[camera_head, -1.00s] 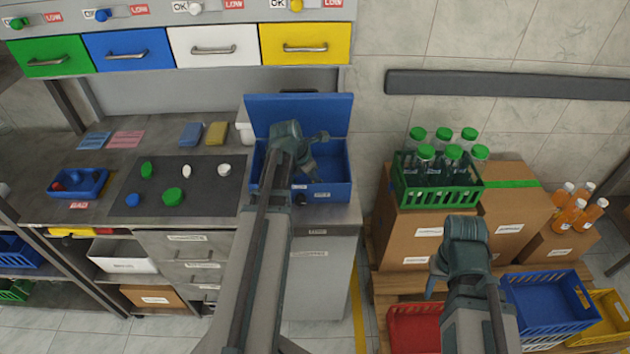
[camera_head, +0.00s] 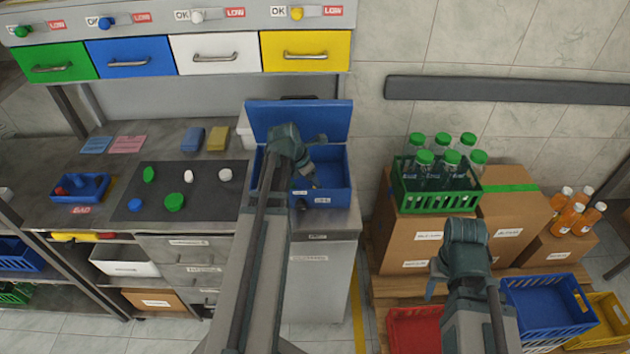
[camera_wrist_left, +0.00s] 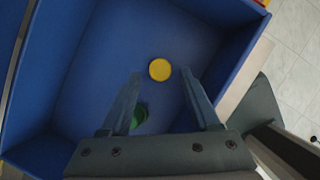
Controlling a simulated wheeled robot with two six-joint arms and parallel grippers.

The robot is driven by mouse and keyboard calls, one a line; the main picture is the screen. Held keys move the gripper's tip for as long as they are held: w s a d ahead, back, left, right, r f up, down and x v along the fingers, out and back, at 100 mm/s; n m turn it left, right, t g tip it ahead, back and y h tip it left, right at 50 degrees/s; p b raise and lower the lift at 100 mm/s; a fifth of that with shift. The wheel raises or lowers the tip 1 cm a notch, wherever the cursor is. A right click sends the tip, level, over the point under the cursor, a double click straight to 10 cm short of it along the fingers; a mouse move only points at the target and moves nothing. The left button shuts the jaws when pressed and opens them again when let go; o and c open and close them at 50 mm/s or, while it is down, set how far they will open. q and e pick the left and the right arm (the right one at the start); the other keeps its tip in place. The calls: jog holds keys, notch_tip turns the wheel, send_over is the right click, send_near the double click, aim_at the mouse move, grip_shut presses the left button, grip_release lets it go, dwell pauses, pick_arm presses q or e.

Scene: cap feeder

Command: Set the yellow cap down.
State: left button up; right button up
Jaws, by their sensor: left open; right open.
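The yellow cap (camera_wrist_left: 160,69) is round and lies in the blue bin (camera_wrist_left: 95,50), as the left wrist view shows. It sits just beyond and between the tips of my left gripper (camera_wrist_left: 162,76), which is open. A green cap (camera_wrist_left: 139,116) is also in the bin, partly behind the left finger. In the head view the blue bin (camera_head: 335,197) stands at the right end of the bench, with my left gripper (camera_head: 314,182) reaching into it. The yellow cap is hidden there. My right gripper (camera_head: 432,288) is open, low at the right, away from the bin.
A dark mat (camera_head: 210,208) holds several green, white and blue caps. A small blue tray (camera_head: 80,188) is farther left. The bin's raised blue back panel (camera_head: 298,117) stands behind it. A green bottle crate (camera_head: 438,190) and a blue crate (camera_head: 548,305) are at the right.

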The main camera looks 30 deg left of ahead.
pick_arm(q)
jog(key=p+v, duration=0.8)
jog(key=v, duration=0.2)
jog(key=shift+r+p, duration=0.15)
jog(key=shift+p, duration=0.2)
jog(key=shift+s, duration=0.1)
jog(key=s+d+m+g+y, duration=0.1)
jog(key=s+d+m, duration=0.2)
jog(key=d+m, duration=0.8)
jog(key=s+d+f+m+g+y, duration=0.1)
jog(key=s+d+m, duration=0.3)
jog(key=d+m, duration=0.6)
jog(key=s+d+m+g+y, duration=0.1)
jog(key=s+d+m, duration=0.3)
jog(key=d+m, duration=0.7)
jog(key=m+g, duration=0.1)
jog(key=m, duration=0.1)
jog(key=shift+s+d+f+m, duration=0.2)
jog(key=shift+d+f+m, duration=0.1)
jog(key=shift+m, duration=0.1)
